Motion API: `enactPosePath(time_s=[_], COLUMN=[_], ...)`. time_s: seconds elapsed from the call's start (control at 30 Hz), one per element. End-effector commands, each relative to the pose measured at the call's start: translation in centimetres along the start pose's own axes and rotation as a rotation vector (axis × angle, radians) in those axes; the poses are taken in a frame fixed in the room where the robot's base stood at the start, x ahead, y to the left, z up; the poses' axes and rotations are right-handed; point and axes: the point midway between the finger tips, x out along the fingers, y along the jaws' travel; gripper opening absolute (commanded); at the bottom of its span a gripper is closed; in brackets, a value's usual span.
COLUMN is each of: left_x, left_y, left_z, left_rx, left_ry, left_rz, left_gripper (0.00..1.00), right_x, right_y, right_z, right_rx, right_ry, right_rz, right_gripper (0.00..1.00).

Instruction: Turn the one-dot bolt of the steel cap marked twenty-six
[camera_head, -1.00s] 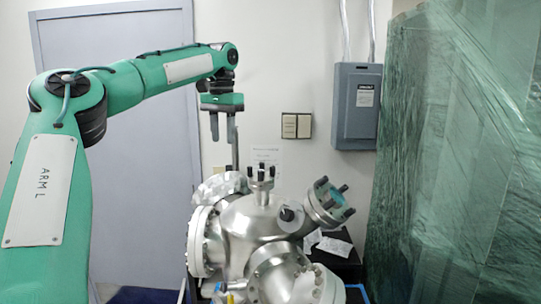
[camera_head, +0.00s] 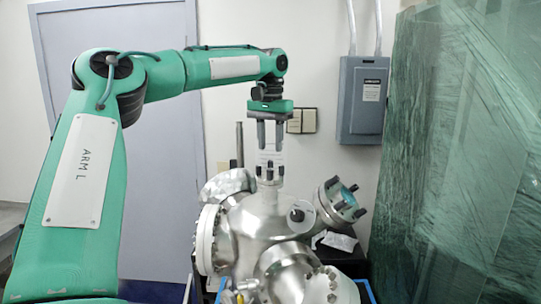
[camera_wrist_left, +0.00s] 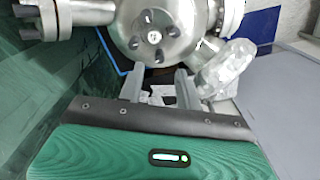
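A steel chamber (camera_head: 262,222) stands low in the middle of the head view. A small steel cap (camera_head: 270,181) with several dark upright bolts sits on its top port. The wrist view shows this cap (camera_wrist_left: 151,32) from above; its marking and any bolt dots are too small to read. A second cap (camera_head: 341,200), also with dark bolts, is tilted on the right port; its number is not readable. My left gripper (camera_head: 270,148) points down just above the top cap, open and empty. Its two fingers (camera_wrist_left: 160,86) show apart in the wrist view. My right gripper is not in view.
Crumpled foil (camera_head: 228,184) covers a port left of the top cap, with a thin dark post (camera_head: 240,143) behind it. A grey electrical box (camera_head: 363,98) hangs on the wall. Green plastic sheeting (camera_head: 465,150) fills the right side.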

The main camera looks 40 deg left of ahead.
Motion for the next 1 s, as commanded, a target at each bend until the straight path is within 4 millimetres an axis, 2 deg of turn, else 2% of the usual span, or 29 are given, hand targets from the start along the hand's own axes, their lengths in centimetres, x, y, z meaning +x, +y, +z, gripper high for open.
enactPosePath(time_s=[0.1,0.3,0.67,0.87,1.0], left_x=[1.9,4.2,4.9,4.9,4.9], left_y=[0.0,0.0,0.0,0.0,0.0], left_z=[0.1,0.0,0.0,0.0,0.0], left_rx=[0.0,0.0,0.0,0.0,-0.001], left_ry=[-0.003,-0.001,0.001,0.0,0.0], left_rz=[0.0,-0.001,-0.001,-0.001,-0.001], left_gripper=[0.35,0.35,0.35,0.0,0.0], right_x=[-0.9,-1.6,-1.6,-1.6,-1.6], right_y=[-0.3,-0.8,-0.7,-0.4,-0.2], right_z=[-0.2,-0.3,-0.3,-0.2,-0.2], right_rx=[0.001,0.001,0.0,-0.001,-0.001], right_ry=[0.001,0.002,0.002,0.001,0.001], right_rz=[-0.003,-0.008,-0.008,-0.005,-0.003], right_gripper=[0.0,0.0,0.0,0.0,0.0])
